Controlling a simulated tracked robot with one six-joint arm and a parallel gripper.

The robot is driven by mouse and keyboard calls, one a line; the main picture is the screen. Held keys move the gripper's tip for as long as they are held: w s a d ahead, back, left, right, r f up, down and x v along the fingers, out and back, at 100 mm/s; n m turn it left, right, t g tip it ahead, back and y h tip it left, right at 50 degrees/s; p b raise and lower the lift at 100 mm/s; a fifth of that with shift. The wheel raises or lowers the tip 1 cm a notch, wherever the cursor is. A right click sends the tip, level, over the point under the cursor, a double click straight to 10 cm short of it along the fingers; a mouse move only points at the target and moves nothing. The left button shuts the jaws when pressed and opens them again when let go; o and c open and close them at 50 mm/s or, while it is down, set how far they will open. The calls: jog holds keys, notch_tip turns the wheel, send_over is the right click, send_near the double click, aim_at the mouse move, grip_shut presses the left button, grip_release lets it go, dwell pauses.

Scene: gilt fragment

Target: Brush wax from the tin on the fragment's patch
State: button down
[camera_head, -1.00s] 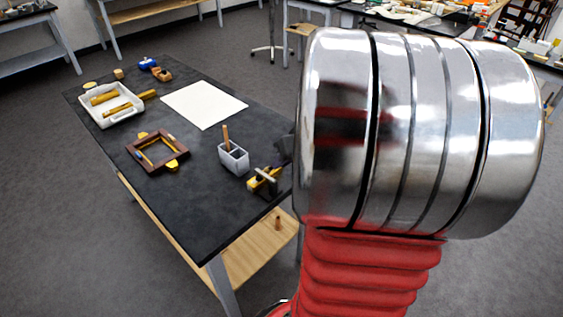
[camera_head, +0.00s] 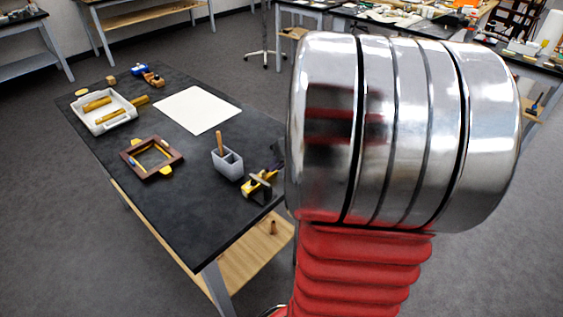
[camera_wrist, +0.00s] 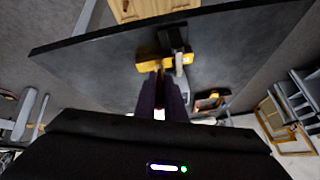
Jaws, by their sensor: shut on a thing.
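My gripper (camera_wrist: 163,84) points down at the bench in the wrist view, its dark fingers shut on a slim brown thing (camera_wrist: 160,92), mostly hidden between them. Just beyond the fingertips is a yellow block (camera_wrist: 148,64) with a dark upright piece and a pale bar; I cannot tell whether they touch. In the head view this yellow block (camera_head: 258,187) stands at the bench's right edge, and my arm hides most of the gripper. It may be the gilt fragment. A small yellowish disc (camera_head: 82,93) at the far left may be the tin.
A grey two-part holder (camera_head: 228,164) with a wooden handle (camera_head: 219,141) stands left of the yellow block. A brown frame (camera_head: 133,164), white sheet (camera_head: 198,108) and white tray (camera_head: 99,125) with yellow pieces lie farther left. The front of the dark bench (camera_head: 190,215) is clear.

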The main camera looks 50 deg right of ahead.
jog(key=shift+a, duration=0.7)
jog(key=d, duration=0.2)
jog(key=shift+d, duration=0.4)
jog(key=shift+r, duration=2.95)
jog(key=shift+r, duration=0.1)
